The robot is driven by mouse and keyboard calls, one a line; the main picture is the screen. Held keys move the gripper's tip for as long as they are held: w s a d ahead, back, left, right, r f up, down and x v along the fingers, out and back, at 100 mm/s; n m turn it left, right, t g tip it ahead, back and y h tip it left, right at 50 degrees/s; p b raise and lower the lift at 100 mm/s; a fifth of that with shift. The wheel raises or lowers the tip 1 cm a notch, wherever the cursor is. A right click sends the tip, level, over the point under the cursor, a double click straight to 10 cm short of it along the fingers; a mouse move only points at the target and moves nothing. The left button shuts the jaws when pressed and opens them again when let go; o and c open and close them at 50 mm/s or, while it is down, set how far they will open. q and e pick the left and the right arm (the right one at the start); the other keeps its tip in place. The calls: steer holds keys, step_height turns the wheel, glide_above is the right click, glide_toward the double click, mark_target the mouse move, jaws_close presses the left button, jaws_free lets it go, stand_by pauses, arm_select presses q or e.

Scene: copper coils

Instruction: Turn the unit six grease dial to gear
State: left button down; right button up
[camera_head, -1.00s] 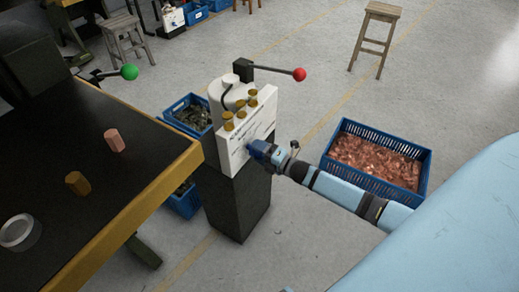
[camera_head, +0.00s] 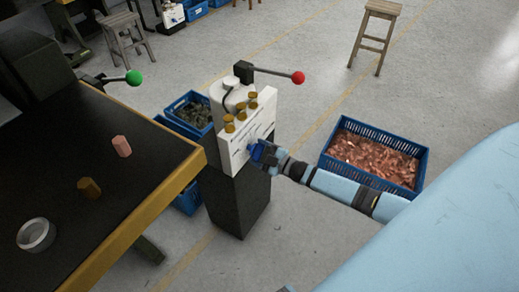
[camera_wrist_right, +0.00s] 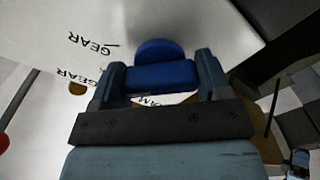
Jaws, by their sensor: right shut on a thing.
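The white unit panel (camera_head: 236,147) stands on a black pedestal, with several brass knobs along its top and printed marks on its face. My right gripper (camera_head: 256,152) is at the lower right of this face. In the right wrist view a blue dial (camera_wrist_right: 160,60) sits on the white panel, with its grip between the two fingers of my right gripper (camera_wrist_right: 160,78), which is shut on it. The word GEAR (camera_wrist_right: 90,44) is printed to the left of the dial, and a second GEAR is lower left. Lettering below is partly hidden by the gripper. My left gripper is not in view.
A lever with a red ball (camera_head: 298,78) rises behind the panel. A blue crate (camera_head: 421,170) of copper pieces stands on the floor at right. A black table (camera_head: 110,215) with small parts is at left. A stool (camera_head: 383,10) stands far back.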

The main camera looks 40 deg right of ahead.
steer(key=shift+m, duration=1.2)
steer(key=shift+p, duration=0.3)
steer(key=o, duration=0.9)
steer(key=shift+m, duration=0.3)
steer(key=v, duration=1.4)
steer(key=shift+f, duration=0.1)
